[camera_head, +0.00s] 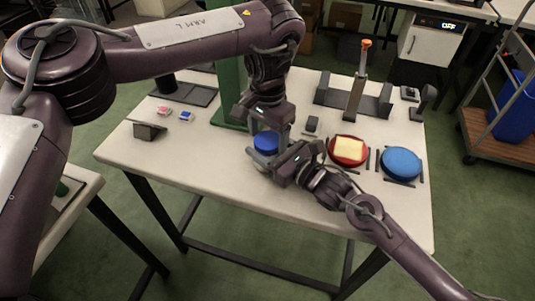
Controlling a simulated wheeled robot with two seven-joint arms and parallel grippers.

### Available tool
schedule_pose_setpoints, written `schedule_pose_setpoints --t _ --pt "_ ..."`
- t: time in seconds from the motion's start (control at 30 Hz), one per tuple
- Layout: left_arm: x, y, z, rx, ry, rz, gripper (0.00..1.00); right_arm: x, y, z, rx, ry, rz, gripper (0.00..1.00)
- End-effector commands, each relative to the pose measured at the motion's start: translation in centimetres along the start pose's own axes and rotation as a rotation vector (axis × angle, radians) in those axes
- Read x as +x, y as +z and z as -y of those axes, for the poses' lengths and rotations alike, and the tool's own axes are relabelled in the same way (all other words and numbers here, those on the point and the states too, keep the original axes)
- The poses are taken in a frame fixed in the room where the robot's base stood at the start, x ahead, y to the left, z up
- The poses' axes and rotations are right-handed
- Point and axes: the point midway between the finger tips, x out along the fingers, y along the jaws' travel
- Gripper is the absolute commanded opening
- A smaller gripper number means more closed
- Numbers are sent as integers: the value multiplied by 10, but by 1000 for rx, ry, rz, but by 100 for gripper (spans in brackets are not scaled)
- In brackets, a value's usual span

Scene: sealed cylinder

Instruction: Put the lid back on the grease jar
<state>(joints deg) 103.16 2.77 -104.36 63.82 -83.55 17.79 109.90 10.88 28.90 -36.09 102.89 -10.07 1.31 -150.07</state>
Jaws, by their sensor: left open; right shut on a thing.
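A blue round top (266,141), which looks like the grease jar's lid, shows between my two grippers near the table's front edge. The jar body below it is mostly hidden by my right gripper. My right gripper (264,163) comes in from the right and is shut around the jar below the blue top. My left gripper (267,127) points down from above and is open, just over the blue top. I cannot tell whether its fingers touch the top, or whether the top is seated fully.
A grey stand with an orange-tipped upright (355,95) is behind. A green post (230,92) rises behind my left gripper. The table's left front is clear.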

Motion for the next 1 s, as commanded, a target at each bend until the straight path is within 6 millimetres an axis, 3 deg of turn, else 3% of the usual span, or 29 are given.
schedule_pose_setpoints --t 0.17,0.5,0.77,1.0 --pt "0 0 0 0 0 0 70 0 0 0 0 0 0 0" --pt "0 0 0 0 0 0 30 0 0 0 0 0 0 0" --pt "0 0 0 29 1 0 29 0 0 0 0 0 0 0" --pt "0 0 0 384 1 0 29 0 0 0 0 0 0 0"
